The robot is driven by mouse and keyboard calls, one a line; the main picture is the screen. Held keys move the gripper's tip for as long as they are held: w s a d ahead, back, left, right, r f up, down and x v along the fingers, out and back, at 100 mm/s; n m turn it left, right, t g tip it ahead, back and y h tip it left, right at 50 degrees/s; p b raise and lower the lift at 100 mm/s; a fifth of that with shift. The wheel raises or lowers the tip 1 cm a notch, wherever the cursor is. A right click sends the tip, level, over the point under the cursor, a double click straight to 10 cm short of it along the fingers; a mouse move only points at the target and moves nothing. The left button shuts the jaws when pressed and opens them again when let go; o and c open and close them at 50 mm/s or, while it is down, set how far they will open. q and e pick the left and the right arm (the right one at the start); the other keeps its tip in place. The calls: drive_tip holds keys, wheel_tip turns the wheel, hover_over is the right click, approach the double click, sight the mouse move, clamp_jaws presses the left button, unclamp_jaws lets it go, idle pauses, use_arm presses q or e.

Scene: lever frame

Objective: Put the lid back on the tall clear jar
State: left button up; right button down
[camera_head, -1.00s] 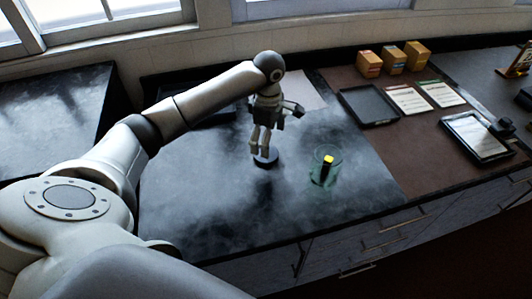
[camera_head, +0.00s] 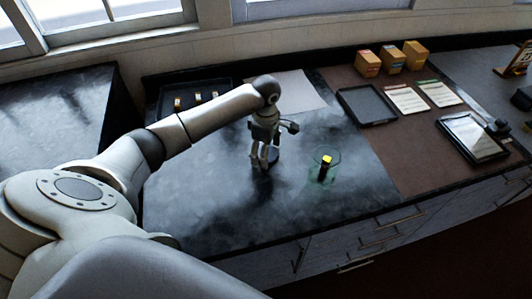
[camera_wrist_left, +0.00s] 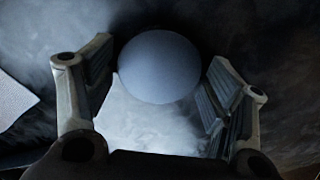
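The clear, green-tinted jar (camera_head: 325,166) stands upright on the dark counter, open at the top, with a dark and yellow object (camera_head: 326,160) inside. A dark round disc, which looks like the lid (camera_head: 274,154), is to the left of the jar and partly hidden behind my left gripper (camera_head: 262,167). In the left wrist view the lid (camera_wrist_left: 160,66) shows as a plain grey-blue circle between the spread fingers, towards their far end. My left gripper (camera_wrist_left: 160,85) is open, pointing down, and a gap shows beside the right finger. My right gripper is not in view.
A dark tray (camera_head: 172,114) with several small pieces stands behind my left arm. A pale sheet (camera_head: 292,90) lies behind the gripper. An empty black tray (camera_head: 367,105), cards and yellow boxes (camera_head: 391,58) are at right. The counter in front of the jar is clear.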

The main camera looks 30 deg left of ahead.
use_arm(q)
drive_tip(key=c, duration=0.4)
drive_tip(key=shift+o, duration=0.2)
drive_tip(key=shift+r, duration=0.1)
drive_tip(key=shift+w+r+b, duration=0.1)
drive_tip(key=shift+r+b, duration=0.35)
drive_tip(key=shift+b, duration=0.15)
drive_tip(key=shift+r+b, duration=0.55)
drive_tip(key=shift+r, duration=0.05)
drive_tip(key=s+d+r+b, duration=0.4)
drive_tip(key=s+d+r, duration=0.4)
drive_tip(key=s+r, duration=0.2)
drive_tip(key=shift+s+d+r, duration=0.15)
drive_tip(key=shift+s+r, duration=0.25)
drive_tip(key=shift+s, duration=0.35)
